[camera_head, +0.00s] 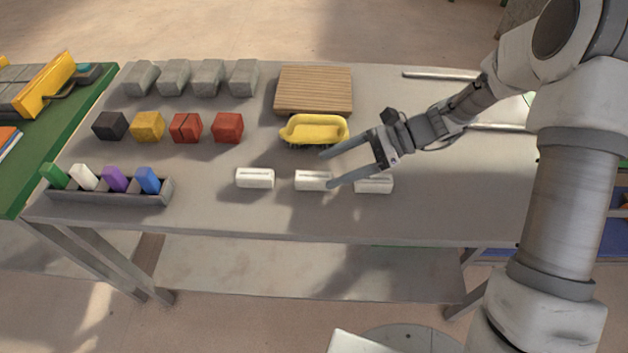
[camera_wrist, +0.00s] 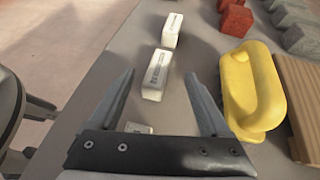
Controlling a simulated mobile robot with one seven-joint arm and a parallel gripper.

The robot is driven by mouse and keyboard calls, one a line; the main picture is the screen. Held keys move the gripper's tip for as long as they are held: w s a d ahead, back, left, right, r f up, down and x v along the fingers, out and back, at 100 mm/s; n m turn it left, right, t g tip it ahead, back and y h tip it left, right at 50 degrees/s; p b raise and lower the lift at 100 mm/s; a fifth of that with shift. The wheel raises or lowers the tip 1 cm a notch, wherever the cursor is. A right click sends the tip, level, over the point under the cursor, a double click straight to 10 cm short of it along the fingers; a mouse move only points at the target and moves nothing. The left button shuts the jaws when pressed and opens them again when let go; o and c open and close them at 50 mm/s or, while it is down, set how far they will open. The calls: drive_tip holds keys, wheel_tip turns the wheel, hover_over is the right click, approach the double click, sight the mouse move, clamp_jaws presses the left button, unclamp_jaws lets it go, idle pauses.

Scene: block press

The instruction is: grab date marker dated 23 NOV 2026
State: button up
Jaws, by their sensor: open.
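Three small white date markers stand in a row near the table's front edge: a left one (camera_head: 255,178), a middle one (camera_head: 312,181) and a right one (camera_head: 376,186). Each has dark print, too small to read, so I cannot tell which is dated 23 NOV 2026. My gripper (camera_head: 328,169) is open and empty, its fingertips by the middle marker. In the wrist view, the middle marker (camera_wrist: 157,78) shows between the fingertips (camera_wrist: 160,74) and the left one (camera_wrist: 172,30) beyond. The right one (camera_wrist: 138,127) is mostly hidden by my gripper's base.
A yellow-handled tool (camera_head: 314,130) stands close behind the middle marker, before a ribbed wooden board (camera_head: 314,90). Coloured blocks (camera_head: 187,128) and grey blocks (camera_head: 174,76) fill the back left. A grey rack (camera_head: 110,197) holds coloured pieces at front left.

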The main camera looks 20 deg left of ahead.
sight(315, 176)
drive_tip(key=x, duration=0.3)
drive_tip(key=shift+s+a+f+b, duration=0.15)
drive_tip(key=shift+s+f+b, duration=0.05)
drive_tip(key=shift+b, duration=0.1)
clamp_jaws()
